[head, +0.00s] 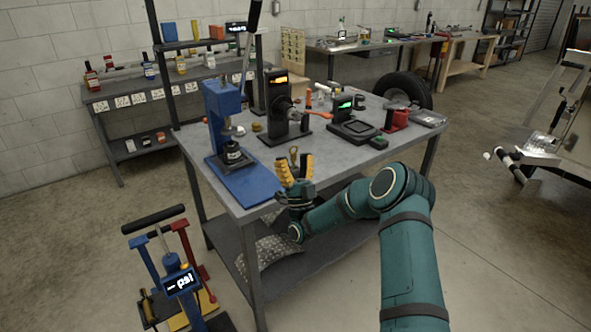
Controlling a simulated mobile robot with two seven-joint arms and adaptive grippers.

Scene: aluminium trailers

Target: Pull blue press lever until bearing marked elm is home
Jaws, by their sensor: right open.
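The blue press (222,103) stands at the left end of the grey table on a blue base plate. Its lever (254,14) is a long rod with a black grip, raised steeply above the press. A dark round piece, perhaps the bearing in its holder (233,156), sits under the ram; no marking can be read, and how deep the bearing sits cannot be told. My right gripper (295,167) has yellow fingers, open and pointing up, at the table's front edge, to the right of the press base. It is apart from the lever. My left gripper is out of view.
On the grey table (335,163) stand a dark machine with an orange display (276,100), a scale with a green display (345,108) and a red block (396,119). A floor pump (178,281) stands at the front left. A tyre (408,88) is behind the table.

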